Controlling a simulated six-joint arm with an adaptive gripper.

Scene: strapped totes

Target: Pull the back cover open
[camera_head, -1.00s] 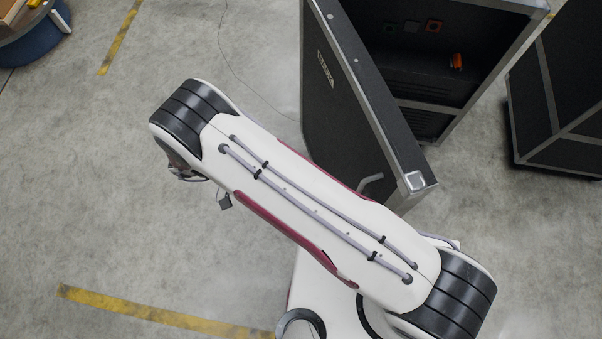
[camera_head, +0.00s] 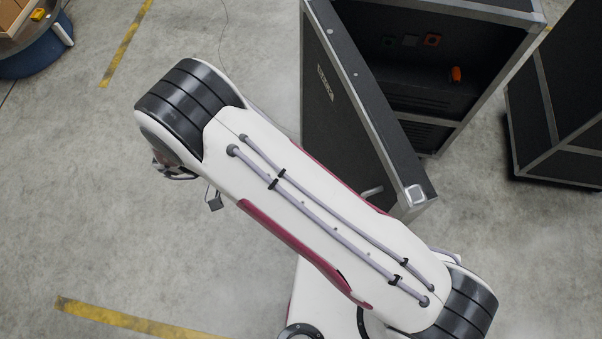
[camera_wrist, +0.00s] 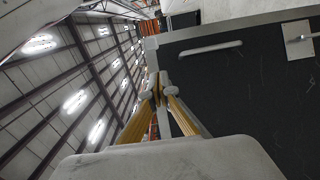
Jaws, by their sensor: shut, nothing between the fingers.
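The back cover (camera_head: 337,120) is a dark panel with a metal edge, standing swung open at an angle from a dark case (camera_head: 420,60). A light bar handle (camera_head: 372,192) is on the cover near its free end, partly behind my arm. In the wrist view the cover (camera_wrist: 250,95) fills the right side, with its pale handle (camera_wrist: 210,49) near the top. My gripper (camera_wrist: 157,82) is shut and empty, close to the cover's edge and below the handle; I cannot tell whether it touches the cover.
Inside the case are several small coloured parts, one of them orange (camera_head: 455,74). Another dark case (camera_head: 560,110) stands to the right. A blue round base (camera_head: 35,50) with a box is at the upper left. The floor (camera_head: 70,190) on the left is clear.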

